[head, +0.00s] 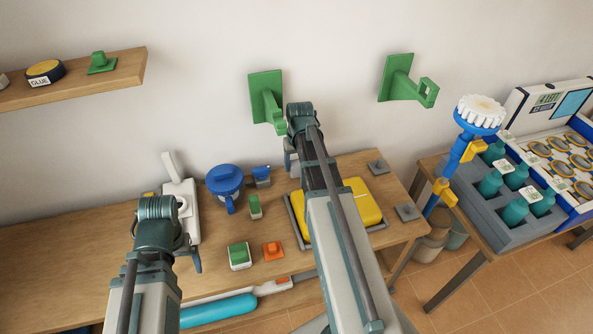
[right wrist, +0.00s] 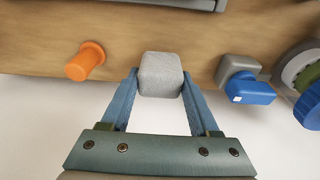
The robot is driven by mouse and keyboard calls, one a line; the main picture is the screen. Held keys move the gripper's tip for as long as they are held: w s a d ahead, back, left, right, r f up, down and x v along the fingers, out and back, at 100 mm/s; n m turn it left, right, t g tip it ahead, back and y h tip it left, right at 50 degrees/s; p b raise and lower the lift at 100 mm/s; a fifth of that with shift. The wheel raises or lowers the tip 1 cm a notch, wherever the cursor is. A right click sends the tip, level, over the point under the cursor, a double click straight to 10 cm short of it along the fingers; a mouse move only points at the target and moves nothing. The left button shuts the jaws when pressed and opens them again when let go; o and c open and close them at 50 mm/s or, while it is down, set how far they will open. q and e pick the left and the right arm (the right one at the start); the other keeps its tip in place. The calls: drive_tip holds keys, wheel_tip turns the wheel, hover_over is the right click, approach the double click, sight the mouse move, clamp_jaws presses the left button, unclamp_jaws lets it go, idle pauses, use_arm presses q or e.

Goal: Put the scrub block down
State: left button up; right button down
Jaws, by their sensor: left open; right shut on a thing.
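The scrub block appears to be the pale grey rounded block (right wrist: 161,75) in the right wrist view. My right gripper (right wrist: 160,88) is shut on it, with a blue finger on each side. I cannot tell whether the block touches the wooden bench (right wrist: 125,20) or hangs just above it. In the head view my right gripper (head: 290,158) is at the back of the bench near the wall, and my own arm mostly hides the block. My left gripper (head: 195,260) is open over the bench's left part, partly hidden by its wrist.
A blue round-lidded pot (head: 225,180) and a small blue-and-grey item (head: 262,177) stand left of the right gripper. An orange peg (right wrist: 85,61) stands near the block. A green wall bracket (head: 265,98) is just above.

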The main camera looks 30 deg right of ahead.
sight(298, 166)
use_arm(q)
drive_tip(key=shift+f, duration=0.55)
use_arm(e)
drive_tip(key=shift+f, duration=0.55)
use_arm(q)
drive_tip(key=shift+r, duration=0.15)
use_arm(e)
drive_tip(key=shift+r, duration=0.15)
drive_tip(key=shift+c, duration=0.6)
unclamp_jaws()
use_arm(q)
wheel_tip(298, 166, up, 12)
drive_tip(key=p, duration=1.2)
use_arm(e)
wheel_tip(298, 166, up, 12)
drive_tip(key=s, duration=0.1)
drive_tip(key=shift+s+a, duration=0.2)
drive_tip(key=shift+s, duration=0.15)
use_arm(q)
drive_tip(key=shift+f, duration=0.2)
use_arm(e)
drive_tip(key=shift+f, duration=0.2)
